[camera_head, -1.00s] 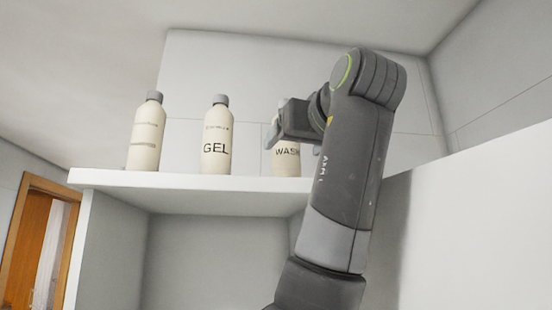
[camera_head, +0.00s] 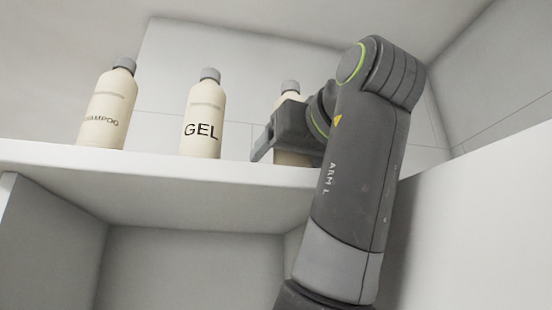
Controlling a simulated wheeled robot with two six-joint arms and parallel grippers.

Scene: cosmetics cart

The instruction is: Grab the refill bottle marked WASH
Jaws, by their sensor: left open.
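The WASH bottle (camera_head: 290,87) stands upright on the white shelf, the rightmost of the three bottles. It is cream with a grey cap. Its cap and a strip of its lower body show, but its label is hidden behind my left gripper (camera_head: 265,143). My left gripper is open, at the height of the bottle's body and in front of it in the head view. I cannot tell whether its fingers are around the bottle or touch it. My right gripper is out of view.
The GEL bottle (camera_head: 203,115) stands left of the WASH bottle, with a gap between. The SHAMPOO bottle (camera_head: 108,106) stands farther left. The shelf (camera_head: 140,168) has a front edge below them. A white panel (camera_head: 480,200) rises at the right.

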